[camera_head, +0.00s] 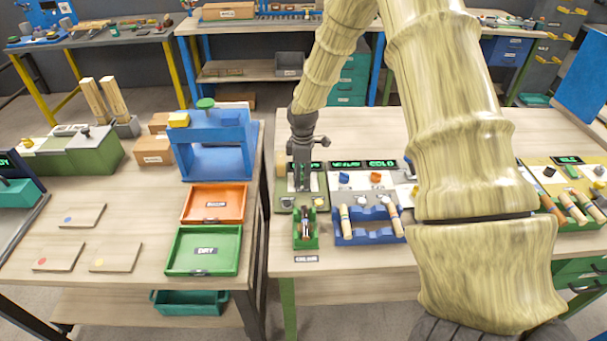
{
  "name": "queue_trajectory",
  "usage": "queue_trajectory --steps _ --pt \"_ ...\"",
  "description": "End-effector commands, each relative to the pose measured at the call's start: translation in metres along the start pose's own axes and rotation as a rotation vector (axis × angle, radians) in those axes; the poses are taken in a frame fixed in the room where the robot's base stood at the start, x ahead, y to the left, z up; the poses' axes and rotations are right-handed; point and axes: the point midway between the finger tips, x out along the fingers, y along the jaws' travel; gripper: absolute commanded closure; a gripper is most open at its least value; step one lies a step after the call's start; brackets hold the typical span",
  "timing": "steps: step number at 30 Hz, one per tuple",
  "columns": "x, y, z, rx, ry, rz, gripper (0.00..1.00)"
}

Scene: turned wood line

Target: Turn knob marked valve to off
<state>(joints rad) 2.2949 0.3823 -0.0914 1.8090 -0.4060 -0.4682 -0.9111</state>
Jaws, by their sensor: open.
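My gripper (303,185) points down over the leftmost control panel (318,203) on the right-hand bench. Its fingers look open, and they hide most of that panel's middle, so I cannot tell whether they touch a knob there. Just right of it, a light panel carries a blue knob (344,178) and an orange knob (376,177), each under a small green-lit display. The display above the blue knob (345,164) is too small to read surely. I cannot tell for certain which knob is marked valve, or where its pointer stands.
In front of the panels stand a small green holder (305,240) and a blue rack (367,238) with wooden turned pieces. My arm hides the bench's middle right. An orange tray (241,206) and a green tray (236,252) lie on the left bench, beside a blue stand (217,162).

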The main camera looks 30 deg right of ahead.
Motion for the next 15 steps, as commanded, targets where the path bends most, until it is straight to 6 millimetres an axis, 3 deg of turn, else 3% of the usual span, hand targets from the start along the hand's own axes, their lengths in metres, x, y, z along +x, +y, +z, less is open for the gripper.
queue_trajectory --steps 5,15 --pt "-0.011 0.0 0.001 0.001 0.001 0.0 0.47" --pt "-0.063 0.001 0.001 0.001 0.003 0.002 0.47"
